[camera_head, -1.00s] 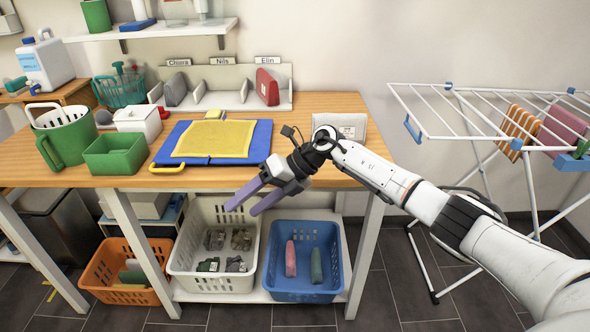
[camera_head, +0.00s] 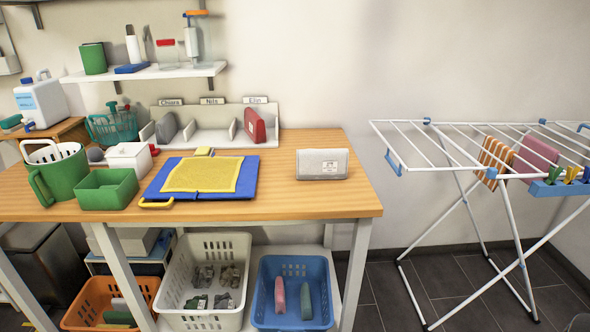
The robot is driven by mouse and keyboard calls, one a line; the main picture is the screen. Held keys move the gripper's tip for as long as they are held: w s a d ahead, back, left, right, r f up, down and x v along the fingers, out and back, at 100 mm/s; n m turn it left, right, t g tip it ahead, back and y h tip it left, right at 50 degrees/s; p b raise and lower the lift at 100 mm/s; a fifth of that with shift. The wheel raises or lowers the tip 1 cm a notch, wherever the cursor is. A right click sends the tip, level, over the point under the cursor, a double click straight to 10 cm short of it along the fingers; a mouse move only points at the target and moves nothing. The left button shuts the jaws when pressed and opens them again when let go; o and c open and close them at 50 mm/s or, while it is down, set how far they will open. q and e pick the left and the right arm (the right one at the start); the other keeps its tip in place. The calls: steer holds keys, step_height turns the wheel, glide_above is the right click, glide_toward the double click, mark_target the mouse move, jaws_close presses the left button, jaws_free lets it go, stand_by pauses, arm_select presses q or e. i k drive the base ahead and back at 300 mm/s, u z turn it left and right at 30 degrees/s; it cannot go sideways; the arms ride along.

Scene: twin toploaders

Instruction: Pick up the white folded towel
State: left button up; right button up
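A whitish folded towel (camera_head: 322,163) with a small printed label lies on the right end of the wooden table (camera_head: 290,205). It looks off-white to light grey, and nothing touches it. A grey folded piece (camera_head: 166,127) stands in the rack slot marked Chiara, and a red one (camera_head: 254,125) stands in the slot marked Elin. Neither of my grippers shows in the head view, so I cannot see what they hold.
A blue board (camera_head: 245,180) with a yellow cloth (camera_head: 203,175) lies left of the towel. A white drying rack (camera_head: 440,150) with hanging cloths stands to the right. White (camera_head: 190,312) and blue (camera_head: 290,323) baskets sit below the table.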

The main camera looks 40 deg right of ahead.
mark_target(311, 164)
steer(key=z, duration=0.75)
steer(key=k, duration=0.15)
steer(key=u, duration=0.7)
steer(key=i, duration=1.6)
steer(key=z, duration=1.7)
steer(key=i, duration=0.4)
steer(key=z, duration=0.45)
